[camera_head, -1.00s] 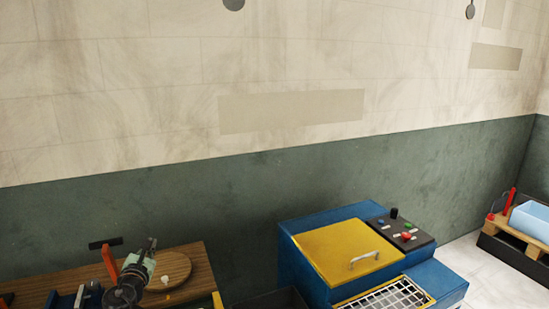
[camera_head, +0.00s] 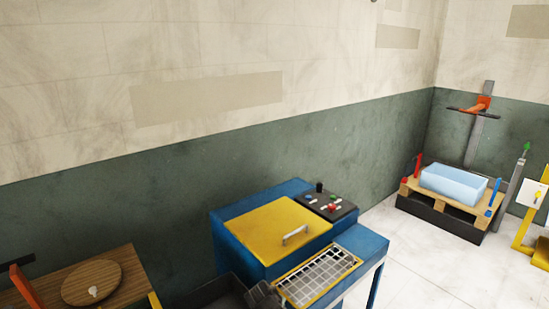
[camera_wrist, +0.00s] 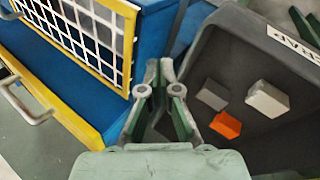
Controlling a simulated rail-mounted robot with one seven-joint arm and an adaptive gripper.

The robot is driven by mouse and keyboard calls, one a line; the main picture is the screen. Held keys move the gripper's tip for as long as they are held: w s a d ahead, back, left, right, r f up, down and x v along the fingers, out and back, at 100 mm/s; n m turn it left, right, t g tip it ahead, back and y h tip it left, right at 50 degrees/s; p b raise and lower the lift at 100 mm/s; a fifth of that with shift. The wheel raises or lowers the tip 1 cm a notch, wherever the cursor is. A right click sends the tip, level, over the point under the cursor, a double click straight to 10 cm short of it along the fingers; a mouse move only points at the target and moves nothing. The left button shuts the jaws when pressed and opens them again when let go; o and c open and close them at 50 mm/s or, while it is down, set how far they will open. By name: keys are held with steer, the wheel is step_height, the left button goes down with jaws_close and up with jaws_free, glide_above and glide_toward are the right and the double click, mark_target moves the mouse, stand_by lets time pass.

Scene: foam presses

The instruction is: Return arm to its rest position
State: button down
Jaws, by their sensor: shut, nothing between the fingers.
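My gripper (camera_wrist: 160,68) shows in the wrist view with its two green-grey fingers close together and nothing between them. It is above the gap between the blue press and a dark bin (camera_wrist: 292,138). In the head view, a dark grey part of my arm shows at the bottom edge, in front of the press; the fingers cannot be made out there. The blue press (camera_head: 358,243) has a yellow lid (camera_head: 275,232) with a handle, lying closed, and a white grid in a yellow frame (camera_head: 318,275).
The dark bin, partly labelled, holds an orange block (camera_wrist: 226,125), a white block (camera_wrist: 267,98) and a grey block (camera_wrist: 212,94). A wooden table (camera_head: 125,255) with a round board stands left. White floor lies between.

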steer(key=s+d+f+m+g+y, duration=0.2)
steer(key=s+d+f+m+g, duration=0.15)
steer(key=s+d+m, duration=0.35)
steer(key=s+d+f+m+g+y, duration=0.1)
steer(key=s+d+f+m+g, duration=0.1)
steer(key=s+d+f+m, duration=0.45)
steer(key=s+f+n+g+b, duration=0.1)
steer(key=s+f+g+b, duration=0.2)
steer(key=s+f, duration=0.9)
steer(key=s+d+f+n+g+b, duration=0.1)
steer(key=s+f+g+b, duration=0.3)
steer(key=s+f, duration=0.7)
steer(key=s, duration=0.7)
steer(key=shift+d+f, duration=0.25)
steer(key=shift+f, duration=0.15)
